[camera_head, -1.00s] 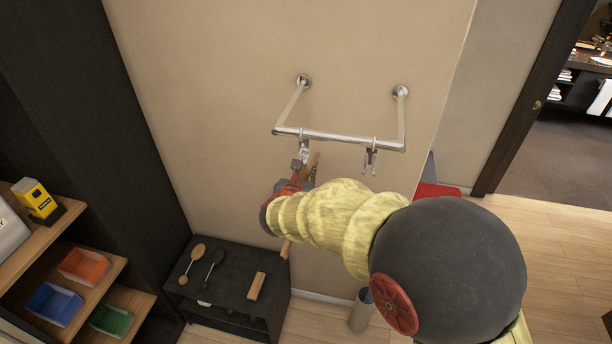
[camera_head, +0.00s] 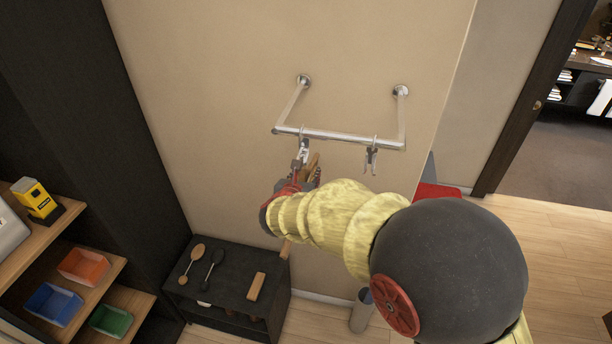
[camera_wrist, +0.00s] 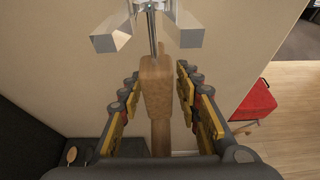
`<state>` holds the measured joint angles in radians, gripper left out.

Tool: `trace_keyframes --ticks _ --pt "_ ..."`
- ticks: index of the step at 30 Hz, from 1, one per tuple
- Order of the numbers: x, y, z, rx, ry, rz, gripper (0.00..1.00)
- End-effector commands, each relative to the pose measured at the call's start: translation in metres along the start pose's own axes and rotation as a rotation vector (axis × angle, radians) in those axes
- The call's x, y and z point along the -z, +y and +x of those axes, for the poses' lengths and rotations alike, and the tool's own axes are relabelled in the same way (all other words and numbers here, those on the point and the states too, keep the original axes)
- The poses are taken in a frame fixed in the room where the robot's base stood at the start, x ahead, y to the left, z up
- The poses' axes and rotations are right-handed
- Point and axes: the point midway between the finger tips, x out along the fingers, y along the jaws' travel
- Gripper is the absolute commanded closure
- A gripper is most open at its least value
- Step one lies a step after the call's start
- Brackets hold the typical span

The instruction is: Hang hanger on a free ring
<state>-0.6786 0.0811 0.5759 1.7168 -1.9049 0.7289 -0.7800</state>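A wooden hanger (camera_wrist: 157,90) with a thin metal hook (camera_wrist: 153,38) stands between the two fingers of my gripper (camera_wrist: 158,72) in the wrist view. Narrow gaps seem to show beside the wood, so I cannot tell whether the fingers press on it. The hook reaches up to the left metal ring fitting (camera_head: 303,150) under the wall bar; that fitting also shows in the wrist view (camera_wrist: 108,36). Whether the hook is through the ring is unclear. A second fitting (camera_head: 371,158) hangs at right with nothing on it.
The bar (camera_head: 340,138) stands out from the beige wall on two arms. A black low cabinet (camera_head: 228,285) below carries two spoon-like tools and a wooden block (camera_head: 257,286). Shelves with coloured bins (camera_head: 84,265) are at left. A red seat (camera_wrist: 254,102) is at right.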

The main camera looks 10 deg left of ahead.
Motion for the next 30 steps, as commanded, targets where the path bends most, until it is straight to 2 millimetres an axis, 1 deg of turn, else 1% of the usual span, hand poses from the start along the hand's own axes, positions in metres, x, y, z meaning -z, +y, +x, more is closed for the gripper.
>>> trace_keyframes --ticks 8,11,14,24,27,30 --pt "0.001 0.000 0.000 0.000 0.001 -0.001 0.65" --pt "0.000 0.000 -0.005 -0.001 0.000 0.000 0.65" --pt "0.000 0.001 -0.018 -0.003 0.000 -0.001 0.65" --pt "0.000 0.001 -0.085 -0.003 -0.001 0.000 0.65" --pt "0.000 0.001 -0.101 -0.003 0.000 -0.001 0.65" --pt "0.000 0.001 -0.112 -0.002 -0.001 0.000 0.65"
